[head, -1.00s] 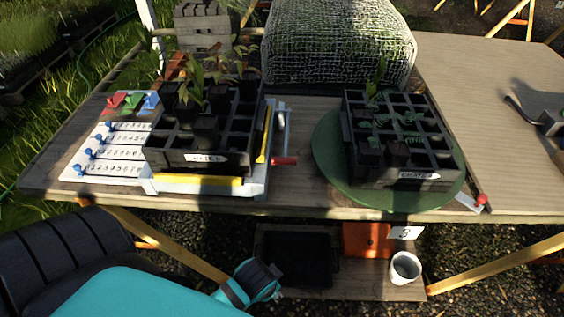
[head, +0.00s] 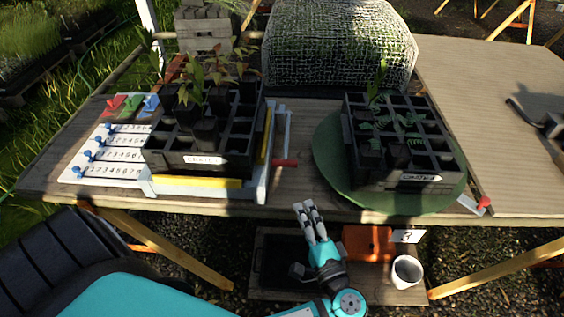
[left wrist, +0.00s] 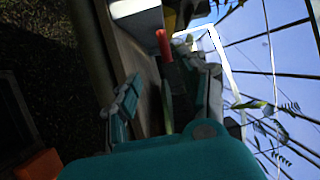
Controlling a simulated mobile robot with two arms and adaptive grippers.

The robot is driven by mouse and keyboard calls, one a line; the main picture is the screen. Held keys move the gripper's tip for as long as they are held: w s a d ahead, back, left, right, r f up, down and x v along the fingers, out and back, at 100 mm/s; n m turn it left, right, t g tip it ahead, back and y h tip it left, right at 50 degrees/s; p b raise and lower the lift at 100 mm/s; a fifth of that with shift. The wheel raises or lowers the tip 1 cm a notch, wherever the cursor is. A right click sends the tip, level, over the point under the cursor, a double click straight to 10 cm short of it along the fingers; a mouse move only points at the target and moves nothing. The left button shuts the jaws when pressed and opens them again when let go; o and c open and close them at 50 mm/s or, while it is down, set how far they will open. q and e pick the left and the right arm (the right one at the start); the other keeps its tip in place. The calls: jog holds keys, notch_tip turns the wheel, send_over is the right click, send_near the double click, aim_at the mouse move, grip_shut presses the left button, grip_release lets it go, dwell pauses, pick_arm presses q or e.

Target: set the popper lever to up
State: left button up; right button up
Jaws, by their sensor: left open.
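The popper is the white and yellow stand (head: 210,190) under the left crate of dark pots (head: 205,160). Its lever is a white bar at the stand's right side with a red grip (head: 285,163). The grip sits low, near the tabletop. In the left wrist view the red grip (left wrist: 163,45) shows ahead, beyond the fingertips. My left gripper (head: 306,208) is in front of the table's front edge, below the lever and apart from it. Its fingers (left wrist: 172,82) are open and empty. My right gripper is not in view.
A second crate (head: 400,181) stands on a green turntable (head: 335,178) with a red-tipped handle (head: 483,203). A white board with blue sliders (head: 95,175) lies left of the popper. A lower shelf holds a white cup (head: 407,271) and an orange box (head: 367,243).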

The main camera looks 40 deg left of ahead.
aim_at(282, 163)
pick_arm(q)
jog(key=x, duration=1.7)
jog(key=shift+w+a+r, duration=0.1)
jog(key=shift+w+r, duration=0.05)
jog(key=shift+r, duration=0.2)
jog(key=shift+c, duration=0.3)
grip_shut()
